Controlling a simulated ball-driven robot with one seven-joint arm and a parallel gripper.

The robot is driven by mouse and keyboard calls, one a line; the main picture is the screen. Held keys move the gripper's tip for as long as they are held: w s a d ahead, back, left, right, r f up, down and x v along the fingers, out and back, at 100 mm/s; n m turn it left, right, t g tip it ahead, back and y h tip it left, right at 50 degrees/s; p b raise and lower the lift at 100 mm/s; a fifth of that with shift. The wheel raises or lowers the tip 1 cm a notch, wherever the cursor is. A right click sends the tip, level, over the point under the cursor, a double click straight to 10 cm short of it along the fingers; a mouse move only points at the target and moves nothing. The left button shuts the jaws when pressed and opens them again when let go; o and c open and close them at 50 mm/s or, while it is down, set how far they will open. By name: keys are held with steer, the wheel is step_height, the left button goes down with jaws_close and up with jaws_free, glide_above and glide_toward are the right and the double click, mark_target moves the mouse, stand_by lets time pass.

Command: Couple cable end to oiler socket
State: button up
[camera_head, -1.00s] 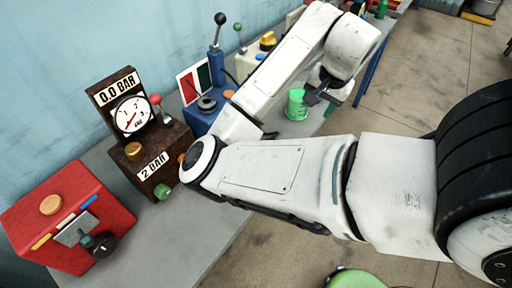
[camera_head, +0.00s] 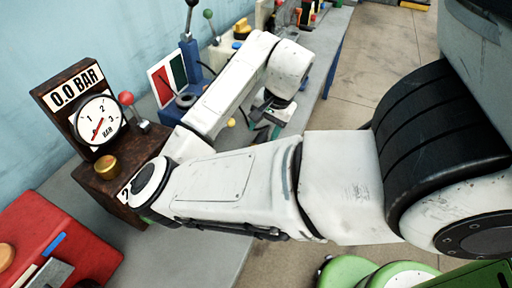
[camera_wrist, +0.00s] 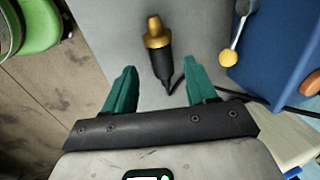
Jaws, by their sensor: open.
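A cable end with a brass tip (camera_wrist: 156,32) and black body lies on the grey bench in the wrist view. A black cable runs from it toward the right. My gripper (camera_wrist: 162,63) is open, its two teal fingers apart, with the black body between and just ahead of them, apparently untouched. In the head view my gripper (camera_head: 262,112) is over the bench edge, partly hidden by my arm; the cable end cannot be made out there. I cannot tell which thing is the oiler or see its socket clearly.
A blue box (camera_wrist: 285,50) stands right of the fingers, with a yellow-knobbed lever (camera_wrist: 229,57) beside it. The head view shows a brown gauge box (camera_head: 100,185) reading 0.0 BAR and a red box (camera_head: 75,240). Bare bench (camera_wrist: 105,25) lies left of the cable end.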

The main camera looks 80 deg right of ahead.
mark_target(258, 143)
steer(key=shift+b+x, duration=0.75)
steer(key=shift+x, duration=2.55)
steer(key=shift+c, duration=0.4)
steer(key=c, duration=0.8)
steer(key=shift+r, duration=0.1)
steer(key=shift+c, duration=0.2)
